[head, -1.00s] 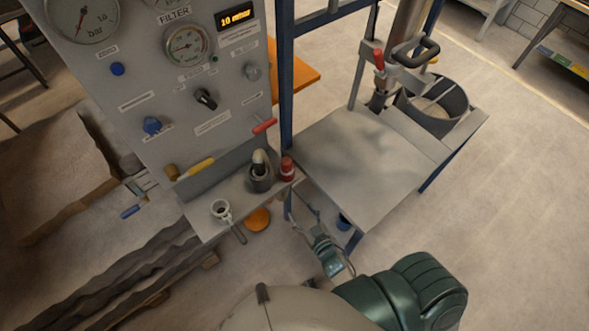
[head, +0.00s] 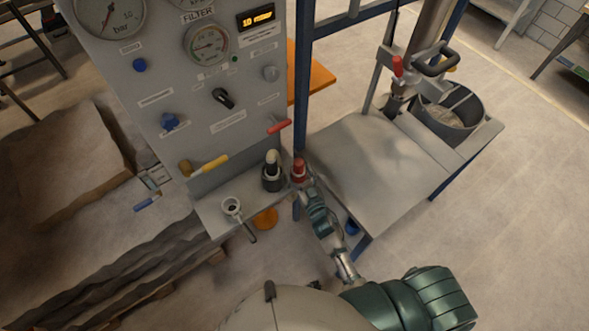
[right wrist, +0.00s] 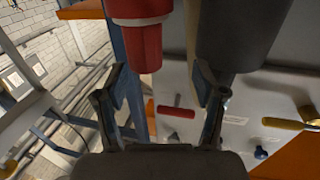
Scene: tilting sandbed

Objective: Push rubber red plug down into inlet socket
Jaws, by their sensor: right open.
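The red plug (head: 299,168) stands upright at the right corner of the panel's small shelf. In the right wrist view the red plug (right wrist: 142,45) shows at the top, with a pale ring around its wider part. An inlet socket under it cannot be made out. My right gripper (head: 306,187) is just in front of the plug, on the near side. In the wrist view its two fingers (right wrist: 163,90) are apart, with the plug seen between their lines and nothing clasped. Whether a finger touches the plug is unclear. My left gripper is not in view.
A black cylinder with a pale top (head: 272,178) stands close left of the plug. A portafilter-like ring with handle (head: 232,207) lies further left on the shelf (head: 213,221). The gauge panel (head: 190,110) rises behind. A blue post (head: 303,90) and a bare metal table (head: 375,185) are right.

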